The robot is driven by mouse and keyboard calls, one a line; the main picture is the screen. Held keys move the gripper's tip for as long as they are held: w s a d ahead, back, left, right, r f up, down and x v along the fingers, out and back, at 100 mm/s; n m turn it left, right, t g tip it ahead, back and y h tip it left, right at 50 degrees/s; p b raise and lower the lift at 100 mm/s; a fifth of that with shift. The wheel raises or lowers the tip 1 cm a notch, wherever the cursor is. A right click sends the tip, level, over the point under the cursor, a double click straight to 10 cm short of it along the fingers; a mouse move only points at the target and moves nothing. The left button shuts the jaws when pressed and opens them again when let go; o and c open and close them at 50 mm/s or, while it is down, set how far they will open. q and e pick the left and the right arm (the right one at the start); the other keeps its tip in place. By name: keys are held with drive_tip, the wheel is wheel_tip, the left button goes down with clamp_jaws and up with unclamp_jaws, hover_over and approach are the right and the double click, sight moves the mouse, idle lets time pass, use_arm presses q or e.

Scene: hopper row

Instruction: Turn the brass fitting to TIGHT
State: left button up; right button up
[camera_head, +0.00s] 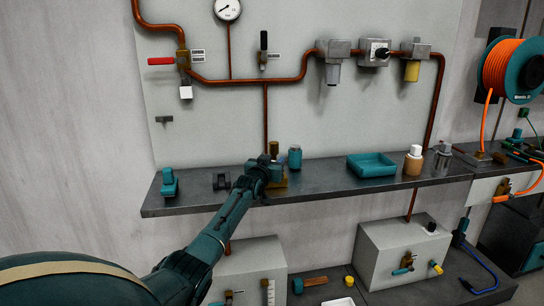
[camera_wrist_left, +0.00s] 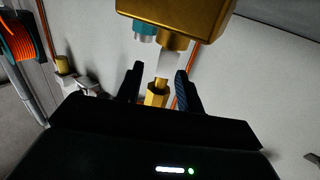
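The brass fitting (camera_wrist_left: 157,93) shows in the left wrist view as a hex-sided piece below a pale stem, under a larger brass block (camera_wrist_left: 175,18). My left gripper (camera_wrist_left: 158,84) has its two dark fingers apart, one on each side of the fitting in that view, with slim gaps showing. I cannot tell how deep the fitting sits between them. In the head view my left gripper (camera_head: 272,166) is at the shelf beside a brass piece (camera_head: 274,148), and it hides part of the brasswork. No TIGHT marking is readable. My right gripper is not in view.
Copper pipe (camera_head: 265,115) runs down the wall panel behind. Shelf space between jar and tray is clear.

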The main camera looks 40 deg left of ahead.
use_arm(q)
drive_tip(key=shift+o, duration=1.4)
drive_tip(key=shift+r, duration=0.5)
drive_tip(key=shift+a, duration=0.1)
drive_tip(key=shift+r, duration=0.1)
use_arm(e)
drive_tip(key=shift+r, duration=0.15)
use_arm(q)
drive_tip(key=shift+s+d+p, duration=0.2)
drive_tip(key=shift+s+p, duration=0.1)
drive_tip(key=shift+s, duration=0.05)
drive_tip(key=p+v, duration=0.2)
drive_tip(key=v, duration=1)
drive_tip(key=shift+s+f, duration=0.2)
drive_tip(key=shift+s, duration=0.05)
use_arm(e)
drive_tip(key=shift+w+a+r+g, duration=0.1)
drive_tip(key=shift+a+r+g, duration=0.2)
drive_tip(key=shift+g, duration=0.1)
use_arm(q)
drive_tip(key=shift+d, duration=0.1)
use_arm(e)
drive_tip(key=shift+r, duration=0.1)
